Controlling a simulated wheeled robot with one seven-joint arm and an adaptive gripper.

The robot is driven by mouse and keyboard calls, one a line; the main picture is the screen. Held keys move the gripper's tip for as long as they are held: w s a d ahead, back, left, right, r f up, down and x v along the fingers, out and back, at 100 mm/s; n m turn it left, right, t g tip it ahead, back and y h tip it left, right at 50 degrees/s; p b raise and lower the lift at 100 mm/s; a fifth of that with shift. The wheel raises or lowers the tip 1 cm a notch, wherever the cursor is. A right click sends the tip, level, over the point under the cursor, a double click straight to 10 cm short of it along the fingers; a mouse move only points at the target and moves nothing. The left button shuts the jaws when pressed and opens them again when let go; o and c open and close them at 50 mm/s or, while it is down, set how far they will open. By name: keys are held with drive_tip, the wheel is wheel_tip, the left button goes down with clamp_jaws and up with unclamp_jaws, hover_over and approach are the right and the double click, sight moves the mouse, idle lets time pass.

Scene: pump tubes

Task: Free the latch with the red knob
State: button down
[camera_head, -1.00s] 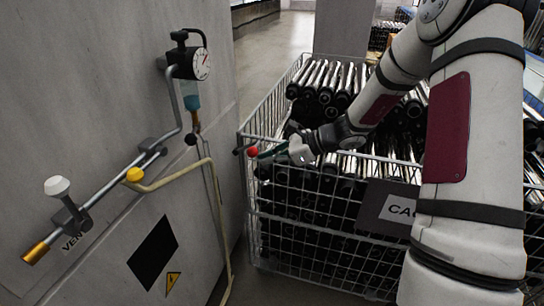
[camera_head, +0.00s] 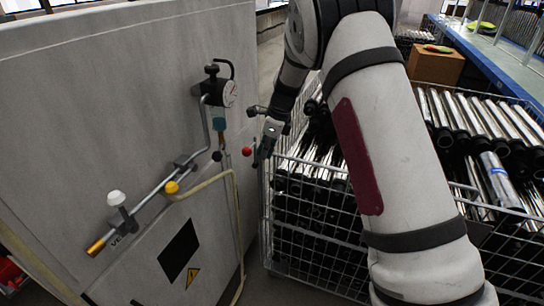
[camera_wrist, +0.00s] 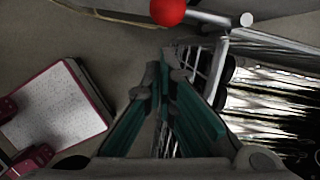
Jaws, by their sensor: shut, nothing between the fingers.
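The red knob (camera_head: 247,151) shows beside the near left corner of the wire cage (camera_head: 268,205). It also shows at the top edge of the wrist view (camera_wrist: 168,11). A grey bar with a pale end (camera_wrist: 246,19) is beside it there and looks like part of the latch. How the latch is engaged is too small to tell. My gripper (camera_head: 257,162) hangs pointing down just right of the knob in the head view. In the wrist view its two green-padded fingers (camera_wrist: 163,72) converge at their tips, shut and empty, with the knob beyond them. I cannot tell whether they touch it.
The cage holds many dark-ended tubes (camera_head: 490,115). A cardboard box (camera_head: 435,66) stands behind. A narrow floor gap separates panel and cage.

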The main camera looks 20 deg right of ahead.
drive_tip(key=shift+w+a+r+b, duration=0.3)
drive_tip(key=shift+w+a+r, duration=0.15)
drive_tip(key=shift+w+a, duration=0.3)
drive_tip(key=shift+s+a, duration=0.1)
drive_tip(key=shift+a, duration=0.05)
drive_tip(key=shift+r, duration=0.15)
